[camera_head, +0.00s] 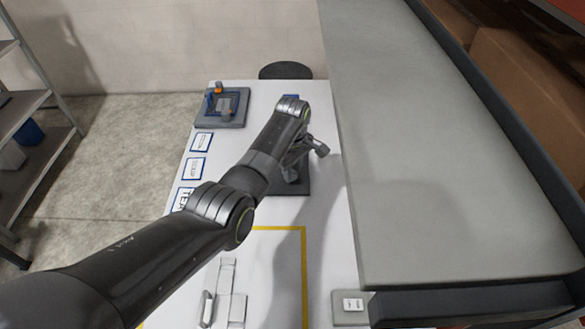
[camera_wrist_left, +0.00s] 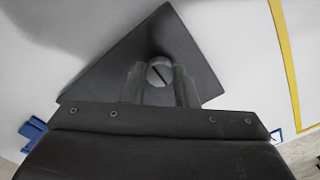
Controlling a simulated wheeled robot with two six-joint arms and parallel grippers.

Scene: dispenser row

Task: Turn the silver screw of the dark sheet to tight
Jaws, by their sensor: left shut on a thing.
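The dark sheet (camera_wrist_left: 125,65) lies on the white table, and its edge also shows under my arm in the head view (camera_head: 292,188). The silver screw (camera_wrist_left: 160,69) stands on it, a round head with a dark slot running diagonally. My left gripper (camera_wrist_left: 159,78) is shut on the screw, with one finger on each side of the head. In the head view my left gripper (camera_head: 297,165) points down over the dark sheet, and my arm hides the screw there. My right gripper is in neither view.
A grey plate with orange and blue parts (camera_head: 222,106) sits at the far left of the white table (camera_head: 262,212). Label cards (camera_head: 193,169) line the left edge. A large grey panel (camera_head: 420,150) covers the right side. A light bracket (camera_head: 228,295) lies in front.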

